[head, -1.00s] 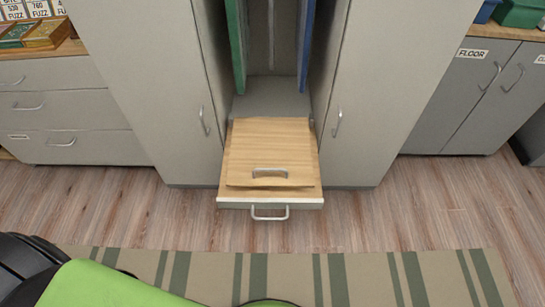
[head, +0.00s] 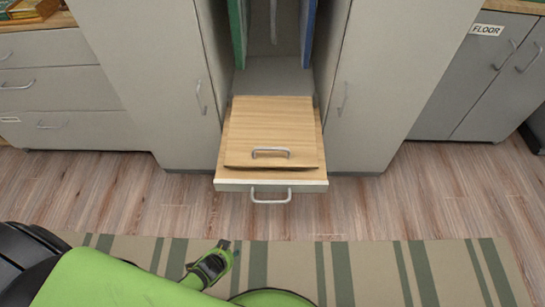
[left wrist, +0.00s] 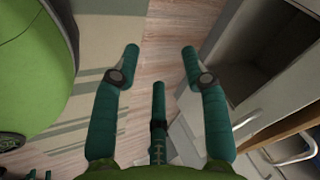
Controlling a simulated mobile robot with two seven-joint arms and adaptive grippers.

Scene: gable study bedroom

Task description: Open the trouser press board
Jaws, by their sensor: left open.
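The trouser press board (head: 268,124) is a light wooden panel lying flat on a pulled-out tray (head: 230,185) between two tall grey cabinet doors. A metal handle (head: 271,150) sits near the board's front edge, and a second handle (head: 270,199) is on the tray's front. In the left wrist view, part of a handle (left wrist: 290,156) and a wooden edge show at the lower right. My left gripper (left wrist: 160,52) has its teal fingers spread and empty, apart from the handles. A green and dark part of my arm shows at the bottom of the head view. My right gripper is not seen.
A green panel (head: 236,38) and a blue panel (head: 309,32) hang inside the cabinet above the tray. Grey drawers (head: 60,90) stand left, and a cupboard labelled FLOOR (head: 450,75) stands right. A striped rug (head: 370,270) and open wooden floor lie in front.

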